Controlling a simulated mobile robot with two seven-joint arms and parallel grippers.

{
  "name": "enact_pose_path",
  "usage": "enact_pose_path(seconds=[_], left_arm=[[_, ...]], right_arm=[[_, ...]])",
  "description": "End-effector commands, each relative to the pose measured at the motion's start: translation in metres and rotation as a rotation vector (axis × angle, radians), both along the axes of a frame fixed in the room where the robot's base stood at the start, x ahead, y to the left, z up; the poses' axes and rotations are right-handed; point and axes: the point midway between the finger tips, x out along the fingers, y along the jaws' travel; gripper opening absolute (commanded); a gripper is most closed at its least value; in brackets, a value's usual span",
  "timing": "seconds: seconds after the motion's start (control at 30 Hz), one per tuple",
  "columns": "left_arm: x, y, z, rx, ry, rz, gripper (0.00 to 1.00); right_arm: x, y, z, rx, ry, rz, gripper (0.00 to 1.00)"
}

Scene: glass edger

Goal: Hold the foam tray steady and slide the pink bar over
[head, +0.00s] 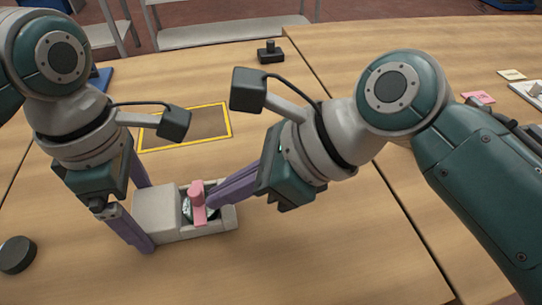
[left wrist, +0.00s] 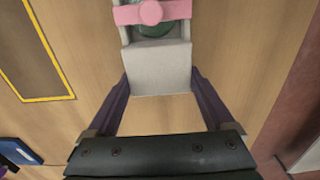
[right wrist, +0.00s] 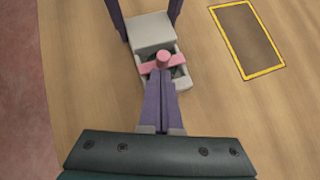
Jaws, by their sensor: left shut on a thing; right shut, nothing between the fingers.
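The grey foam tray (head: 158,212) stands on the wooden table, with a solid block end and an open recess. The pink bar (head: 197,203) lies across the recess, with a round knob on top, over a dark green round thing (right wrist: 179,72). My left gripper (head: 147,220) is shut on the block end of the tray, one finger on each side; the grip also shows in the left wrist view (left wrist: 160,85). My right gripper (head: 212,200) is shut and empty, its fingertips right at the bar's knob (right wrist: 163,57). I cannot tell whether they touch it.
A yellow-outlined dark rectangle (head: 205,126) lies on the table behind the tray. A black round puck (head: 16,254) is at the front left. A small black knobbed object (head: 270,52) stands at the back. The table in front of the tray is clear.

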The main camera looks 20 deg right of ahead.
Motion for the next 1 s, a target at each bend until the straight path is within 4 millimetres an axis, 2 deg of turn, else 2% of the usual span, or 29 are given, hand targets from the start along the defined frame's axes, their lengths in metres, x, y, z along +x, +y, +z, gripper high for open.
enact_pose_path(seconds=[0.17, 0.3, 0.5, 0.7, 1.0], left_arm=[[0.000, 0.000, 0.000, 0.001, -0.001, 0.000, 0.32], [0.000, 0.000, 0.000, 0.001, -0.001, 0.001, 0.32], [0.000, 0.001, 0.000, 0.001, -0.001, 0.001, 0.32], [0.001, 0.001, 0.000, 0.002, -0.001, 0.001, 0.32], [0.001, 0.001, 0.000, 0.002, -0.001, 0.001, 0.32]], right_arm=[[-0.014, -0.034, 0.000, -0.008, -0.001, -0.003, 0.00], [-0.022, -0.054, 0.026, -0.007, -0.005, -0.003, 0.00], [-0.034, -0.079, 0.054, -0.007, -0.004, -0.001, 0.00], [-0.040, -0.092, 0.068, -0.005, 0.000, -0.002, 0.00], [-0.041, -0.093, 0.070, -0.005, 0.001, -0.001, 0.00]])
